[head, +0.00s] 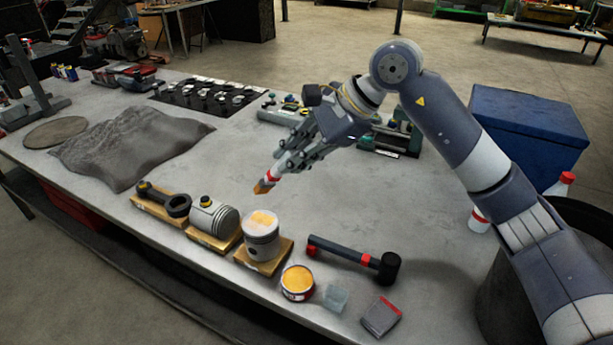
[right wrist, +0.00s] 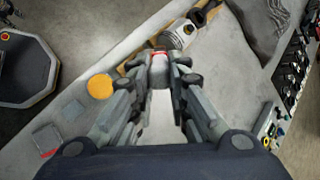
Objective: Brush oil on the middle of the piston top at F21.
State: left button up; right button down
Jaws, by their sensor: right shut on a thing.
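My right gripper (head: 284,165) is shut on a brush (head: 265,186) with a red and white band and an orange tip pointing down and left. The brush is above the table, apart from the pistons. An upright piston (head: 262,245) stands on a wooden board, with a yellow-orange patch on its pale top. No F21 label is readable. An open tin (head: 297,284) of orange-yellow oil stands just right of it. In the right wrist view the gripper (right wrist: 160,72) and brush cover most of the upright piston, and the tin (right wrist: 100,87) shows at left. My left gripper is not in view.
A piston on its side (head: 213,219) and a connecting rod (head: 165,200) lie on boards to the left. A mallet (head: 350,257), a clear block (head: 335,298) and a red-grey box (head: 381,317) lie to the right. A grey cloth (head: 130,145) covers something. The table middle is clear.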

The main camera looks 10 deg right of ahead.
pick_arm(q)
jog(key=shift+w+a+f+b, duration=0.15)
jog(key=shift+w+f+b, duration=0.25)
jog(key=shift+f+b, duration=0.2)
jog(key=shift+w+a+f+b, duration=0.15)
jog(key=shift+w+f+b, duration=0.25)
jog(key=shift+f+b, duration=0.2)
pick_arm(e)
jog(key=f, duration=0.5)
jog(key=shift+w+f, duration=0.1)
jog(key=shift+w, duration=0.2)
